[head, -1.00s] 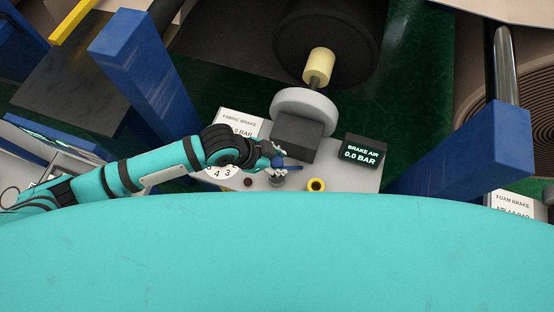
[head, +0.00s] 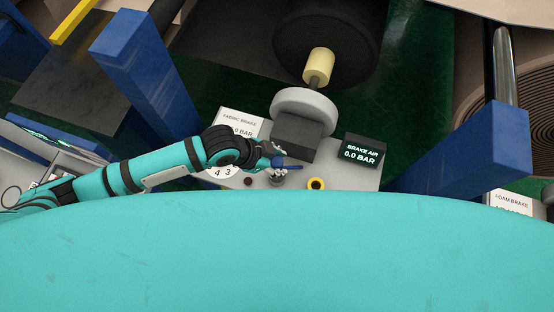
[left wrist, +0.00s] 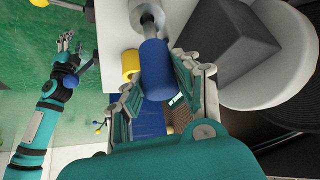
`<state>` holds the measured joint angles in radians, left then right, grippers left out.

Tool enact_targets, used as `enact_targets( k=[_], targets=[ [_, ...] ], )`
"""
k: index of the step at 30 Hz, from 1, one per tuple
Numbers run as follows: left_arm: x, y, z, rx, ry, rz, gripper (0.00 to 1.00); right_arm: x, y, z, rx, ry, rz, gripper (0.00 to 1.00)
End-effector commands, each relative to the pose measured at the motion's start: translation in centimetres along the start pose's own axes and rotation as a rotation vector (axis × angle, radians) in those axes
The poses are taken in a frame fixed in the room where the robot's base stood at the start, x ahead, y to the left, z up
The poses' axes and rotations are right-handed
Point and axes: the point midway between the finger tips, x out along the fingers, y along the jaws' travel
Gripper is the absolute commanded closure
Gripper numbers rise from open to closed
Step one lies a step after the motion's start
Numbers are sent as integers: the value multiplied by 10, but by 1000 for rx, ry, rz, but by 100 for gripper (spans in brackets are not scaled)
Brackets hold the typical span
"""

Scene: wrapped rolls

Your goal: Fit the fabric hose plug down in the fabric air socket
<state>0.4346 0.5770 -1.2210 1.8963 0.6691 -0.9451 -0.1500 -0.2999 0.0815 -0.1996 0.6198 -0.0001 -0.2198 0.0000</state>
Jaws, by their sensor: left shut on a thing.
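The blue hose plug (head: 291,167) lies about level in my left gripper (head: 275,158), above the panel. In the left wrist view the blue plug body (left wrist: 155,70) sits between the fingers of my left gripper (left wrist: 158,92), its metal nose toward the top edge. A grey round fitting (head: 276,180) stands just below the plug's nose end; I cannot tell whether they touch. A yellow-ringed fitting (head: 316,184) with a dark centre is to the right, apart from the plug. No label shows which is the fabric air socket. My right gripper (left wrist: 72,48) shows small, away from the panel.
A grey brake block (head: 298,138) stands behind the plug. The brake air display (head: 361,151) reads 0.0 BAR. A fabric brake sign (head: 240,122) and a dark red button (head: 248,181) are left. Blue posts (head: 145,75) flank the panel. A turquoise surface fills the foreground.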

Motion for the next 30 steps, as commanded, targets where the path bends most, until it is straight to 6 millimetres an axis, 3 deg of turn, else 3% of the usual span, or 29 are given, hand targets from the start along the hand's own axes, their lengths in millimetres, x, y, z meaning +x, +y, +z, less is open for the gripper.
enact_targets(
  k=[30],
  targets=[
    [22, 0, 14, 0, 1, 0, 100, 15, -3, 1, 1, 0, -3, 60]
  ],
)
